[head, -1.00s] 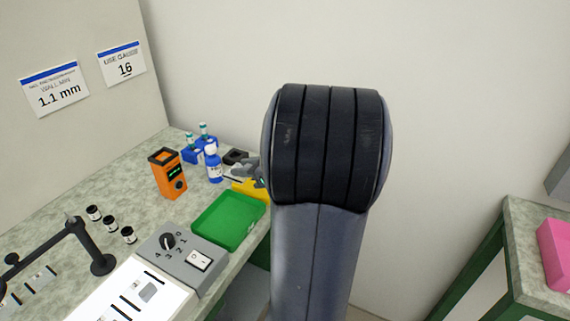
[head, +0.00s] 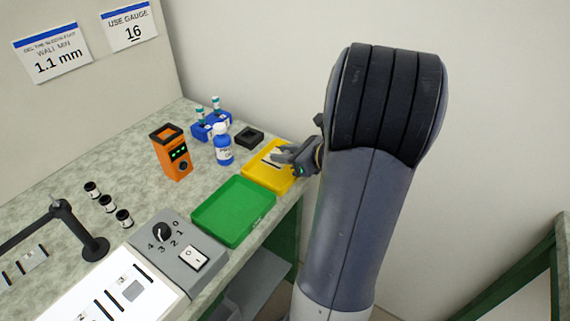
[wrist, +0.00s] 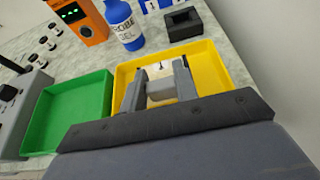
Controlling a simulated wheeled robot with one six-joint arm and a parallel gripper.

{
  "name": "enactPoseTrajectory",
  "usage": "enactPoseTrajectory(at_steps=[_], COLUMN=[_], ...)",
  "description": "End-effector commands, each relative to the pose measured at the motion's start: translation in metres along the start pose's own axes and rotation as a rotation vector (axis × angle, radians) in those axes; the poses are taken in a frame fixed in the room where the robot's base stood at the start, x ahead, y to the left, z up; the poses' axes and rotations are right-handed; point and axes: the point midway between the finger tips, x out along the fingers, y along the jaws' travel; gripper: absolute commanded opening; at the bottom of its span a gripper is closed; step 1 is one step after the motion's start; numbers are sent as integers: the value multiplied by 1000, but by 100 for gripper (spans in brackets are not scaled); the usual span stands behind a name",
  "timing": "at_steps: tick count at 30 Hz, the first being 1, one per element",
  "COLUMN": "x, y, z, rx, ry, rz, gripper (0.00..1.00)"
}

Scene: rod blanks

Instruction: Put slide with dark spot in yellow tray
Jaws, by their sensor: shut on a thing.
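The yellow tray (head: 252,176) stands at the back right of the bench, beyond the green tray. My gripper (head: 283,155) is over the yellow tray, reaching in from the right. In the wrist view my gripper (wrist: 158,84) is shut on a pale slide (wrist: 160,91), held between the two grey fingers above or at the tray floor; I cannot tell if it touches. A small dark mark shows near its far end, but whether it is the dark spot is unclear. The yellow tray (wrist: 215,62) surrounds the fingers in the wrist view.
The green tray (head: 243,226) is beside the yellow one, nearer and to the left. A blue-labelled bottle (head: 222,150), an orange device (head: 172,158) and a black block (head: 249,137) stand close behind. A lit white panel (head: 110,275) with slides and a grey control box (head: 182,262) are in front.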

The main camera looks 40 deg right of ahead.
Motion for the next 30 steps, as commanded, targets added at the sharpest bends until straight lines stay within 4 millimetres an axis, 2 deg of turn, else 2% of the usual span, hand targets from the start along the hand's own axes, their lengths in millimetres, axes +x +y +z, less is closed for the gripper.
enactPoseTrajectory(at_steps=[3,6,17,18,25,30], x=[8,12,13,13,13,13], y=[0,0,0,0,0,0], z=[-19,-29,-32,-32,-31,-31], rx=[4,2,0,0,0,0], ry=[2,1,1,1,1,1], rz=[2,0,0,0,0,0], gripper=[7,7,7,30,49,50])
